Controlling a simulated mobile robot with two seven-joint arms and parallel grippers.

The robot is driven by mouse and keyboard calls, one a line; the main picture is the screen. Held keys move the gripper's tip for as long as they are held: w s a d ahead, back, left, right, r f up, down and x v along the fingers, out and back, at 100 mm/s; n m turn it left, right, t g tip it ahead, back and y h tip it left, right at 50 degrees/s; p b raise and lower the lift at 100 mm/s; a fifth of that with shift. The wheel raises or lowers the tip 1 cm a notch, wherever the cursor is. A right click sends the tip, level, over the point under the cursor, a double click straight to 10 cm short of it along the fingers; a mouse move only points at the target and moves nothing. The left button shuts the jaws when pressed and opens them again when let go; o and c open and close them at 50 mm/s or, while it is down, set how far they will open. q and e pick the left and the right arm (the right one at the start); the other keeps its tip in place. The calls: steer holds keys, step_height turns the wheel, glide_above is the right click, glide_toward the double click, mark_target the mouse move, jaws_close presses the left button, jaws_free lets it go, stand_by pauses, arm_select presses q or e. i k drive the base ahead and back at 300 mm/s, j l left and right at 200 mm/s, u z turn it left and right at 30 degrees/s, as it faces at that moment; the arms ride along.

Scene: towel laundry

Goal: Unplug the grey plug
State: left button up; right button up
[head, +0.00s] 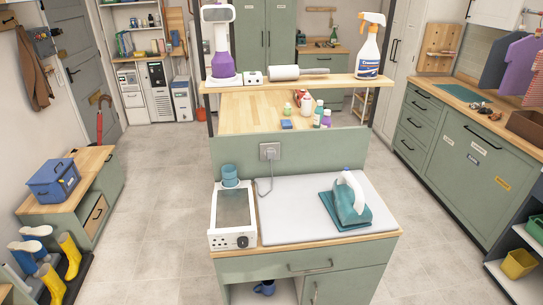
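A grey plug (271,155) sits in the wall socket (263,148) on the green panel behind the counter. A thin grey cord (257,188) runs from it down toward the white appliance (233,215) with a dark top and knobs on its front. Where the cord ends is hard to tell. Neither my left nor my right gripper shows in the head view.
A teal iron (349,197) stands on a folded teal cloth on the white board (285,225), right of the socket. Blue round containers (230,176) stand behind the appliance. A wooden shelf (300,84) with bottles overhangs the counter. The floor (165,210) to the left is clear.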

mark_target(270, 154)
steer(key=i+l, duration=0.15)
steer(key=l, duration=0.3)
steer(key=i+l+u, duration=0.1)
steer(key=l, duration=0.4)
steer(key=i+l+u, duration=0.1)
steer(key=l, duration=0.4)
steer(key=i+l, duration=0.2)
steer(key=l, duration=0.3)
steer(key=i+l+u, duration=0.1)
steer(key=l, duration=0.35)
steer(key=i+l, duration=0.1)
steer(key=l, duration=0.4)
steer(key=u, duration=0.05)
